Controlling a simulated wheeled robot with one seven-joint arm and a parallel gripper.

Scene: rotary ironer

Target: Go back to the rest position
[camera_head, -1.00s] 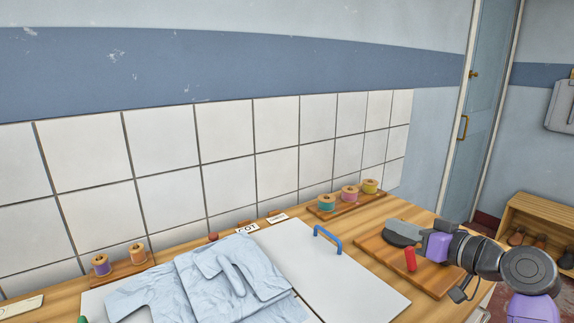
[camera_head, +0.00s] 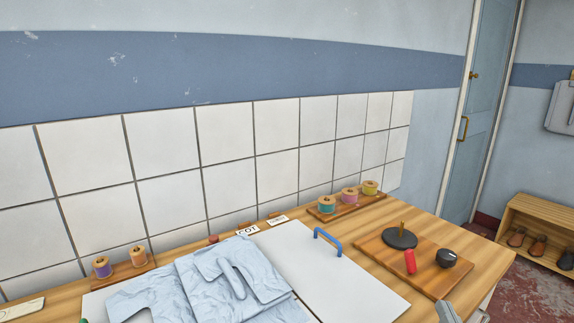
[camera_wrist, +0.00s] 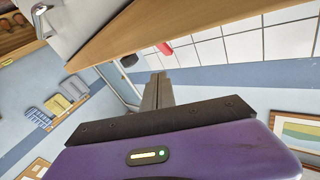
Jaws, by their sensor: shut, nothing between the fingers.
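My gripper (camera_wrist: 158,92) shows in the wrist view with its fingers together and nothing between them. In the head view only a grey tip of my arm (camera_head: 448,312) shows at the bottom edge, right of the white board. The gripper is apart from the wooden board (camera_head: 437,279), which bears a dark disc with a peg (camera_head: 400,238), a red handle (camera_head: 410,261) and a black knob (camera_head: 447,258).
A wooden table (camera_head: 478,250) carries a white board (camera_head: 350,282) with a blue handle (camera_head: 327,240). A crumpled pale blue garment (camera_head: 215,285) lies left of it. Thread spools (camera_head: 349,195) stand at the back. A shoe rack (camera_head: 540,235) stands at the right.

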